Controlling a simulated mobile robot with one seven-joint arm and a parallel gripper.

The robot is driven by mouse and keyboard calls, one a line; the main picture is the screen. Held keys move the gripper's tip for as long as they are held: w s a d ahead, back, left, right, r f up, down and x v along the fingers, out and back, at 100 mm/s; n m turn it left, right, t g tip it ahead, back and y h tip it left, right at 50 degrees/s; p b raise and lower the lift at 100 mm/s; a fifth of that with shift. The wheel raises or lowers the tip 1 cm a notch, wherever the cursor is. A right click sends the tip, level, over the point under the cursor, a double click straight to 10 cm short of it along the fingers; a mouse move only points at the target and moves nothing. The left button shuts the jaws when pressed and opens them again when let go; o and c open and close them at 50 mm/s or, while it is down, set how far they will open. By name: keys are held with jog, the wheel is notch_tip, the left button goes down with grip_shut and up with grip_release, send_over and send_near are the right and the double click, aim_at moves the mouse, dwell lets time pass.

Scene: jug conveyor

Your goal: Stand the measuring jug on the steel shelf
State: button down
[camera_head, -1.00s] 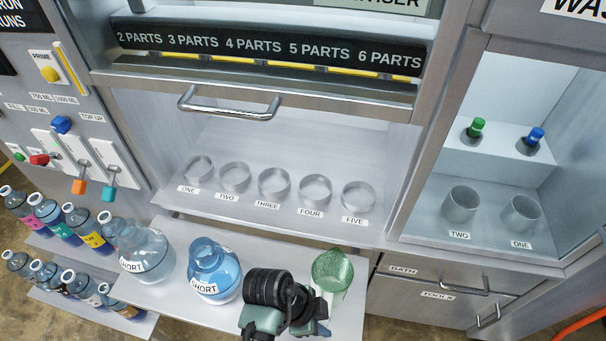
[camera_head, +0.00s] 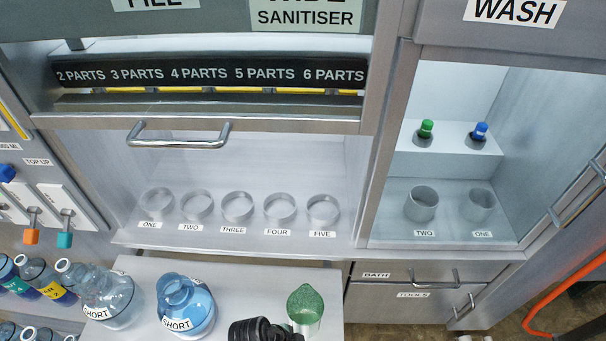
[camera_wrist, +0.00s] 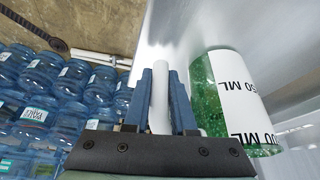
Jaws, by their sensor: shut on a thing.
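The measuring jug (camera_head: 305,306) is green and see-through, at the right end of the steel shelf (camera_head: 240,277) in the head view. In the wrist view the jug (camera_wrist: 232,85), with white ML labels, is just right of my fingers. My gripper (camera_wrist: 160,85) is shut on a pale upright bar beside the jug, which looks like its handle. In the head view only the dark top of my wrist shows, left of the jug at the bottom edge. The jug's base is cut off or hidden, so I cannot tell whether it touches the shelf.
A clear bottle (camera_head: 107,296) and a blue bottle (camera_head: 187,304), both marked SHORT, stand on the shelf left of the jug. Behind is a bay with several numbered rings (camera_head: 237,207). A wash bay (camera_head: 455,190) is at the right. Several bottles crowd the lower left.

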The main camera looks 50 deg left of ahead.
jog(key=c, duration=0.7)
grip_release()
jog(key=shift+c, duration=0.2)
jog(key=v, duration=1.2)
jog(key=shift+w+r, duration=0.1)
